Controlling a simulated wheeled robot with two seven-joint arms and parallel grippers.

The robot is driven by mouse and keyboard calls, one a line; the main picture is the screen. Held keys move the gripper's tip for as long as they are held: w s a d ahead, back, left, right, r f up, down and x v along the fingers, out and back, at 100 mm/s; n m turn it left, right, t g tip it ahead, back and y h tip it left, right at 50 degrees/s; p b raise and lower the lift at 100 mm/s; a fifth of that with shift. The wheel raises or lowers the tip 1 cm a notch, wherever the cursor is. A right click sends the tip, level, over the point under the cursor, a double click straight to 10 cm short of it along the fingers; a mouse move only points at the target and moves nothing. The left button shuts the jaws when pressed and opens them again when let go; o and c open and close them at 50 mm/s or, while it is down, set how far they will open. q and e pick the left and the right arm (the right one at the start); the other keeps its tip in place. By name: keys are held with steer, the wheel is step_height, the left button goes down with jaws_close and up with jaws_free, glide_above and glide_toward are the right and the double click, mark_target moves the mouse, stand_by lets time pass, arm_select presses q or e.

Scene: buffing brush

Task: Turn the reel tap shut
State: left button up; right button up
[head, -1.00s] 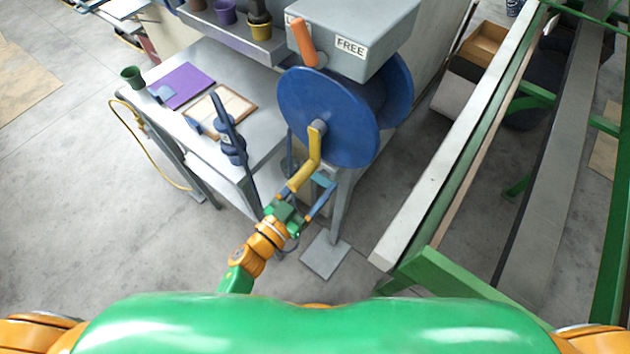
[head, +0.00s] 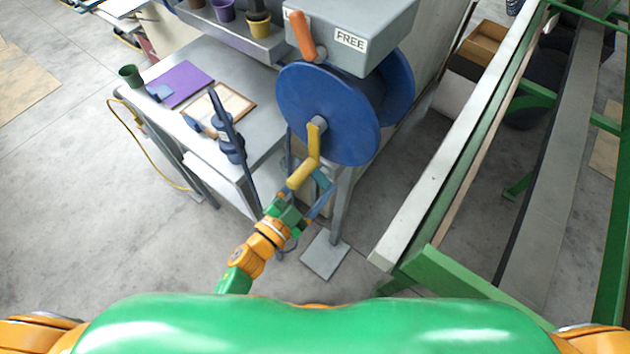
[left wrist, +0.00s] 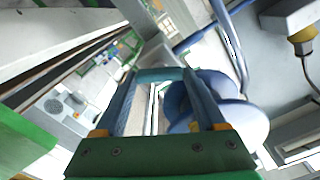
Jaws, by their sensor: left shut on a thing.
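My left gripper (head: 307,185) reaches up below the blue reel (head: 325,112), under the yellow crank handle (head: 302,174). In the left wrist view its two fingers (left wrist: 160,82) close on a teal bar-like piece (left wrist: 160,74), which I take to be the reel tap. In the head view a bit of teal (head: 322,179) shows at the fingertips. The crank handle and my gripper hide most of the tap. I cannot tell from here how far the tap is turned. My right gripper is out of view.
A grey box with a FREE label (head: 350,40) and an orange lever (head: 301,35) sits above the reel. A bench (head: 190,72) with a dark upright rod (head: 238,150) stands at left. A green-framed rail (head: 455,150) runs along the right. Floor is open at far left.

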arm_select(q)
steer(key=m, duration=0.2)
steer(key=m+b, duration=0.1)
steer(key=m, duration=0.2)
steer(key=shift+d+f+m, duration=0.1)
steer(key=shift+f+m, duration=0.1)
steer(key=shift+m, duration=0.1)
steer(key=m+b, duration=0.2)
steer(key=m, duration=0.4)
stand_by(0.5)
steer(key=o, duration=1.3)
steer(key=b+v, duration=0.1)
steer(key=v, duration=0.6)
steer(key=shift+b, duration=0.35)
